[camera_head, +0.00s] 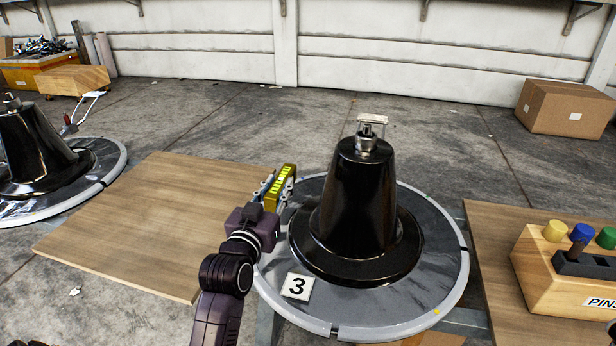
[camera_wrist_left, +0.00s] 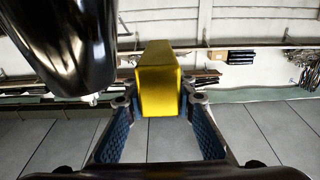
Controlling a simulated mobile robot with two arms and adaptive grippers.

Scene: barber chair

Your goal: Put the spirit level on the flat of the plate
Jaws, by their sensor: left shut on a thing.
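The yellow spirit level (camera_head: 284,184) is held in my left gripper (camera_head: 271,190), which is shut on it. In the left wrist view the yellow level (camera_wrist_left: 158,82) stands between the two blue-padded fingers (camera_wrist_left: 158,118). The level is left of the black cone-shaped chair base (camera_head: 358,205), over the left rim area of the round grey plate (camera_head: 433,272); a gap shows between level and cone. I cannot tell its height above the plate. A small flat metal plate (camera_head: 373,119) sits on top of the cone. My right gripper is not in view.
A tag marked 3 (camera_head: 297,286) lies on the round plate's front left. A wooden board (camera_head: 150,215) is bare at left. A wooden pin box (camera_head: 540,270) stands at right. A second black base (camera_head: 35,145) is far left. A cardboard box (camera_head: 565,106) is at the back.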

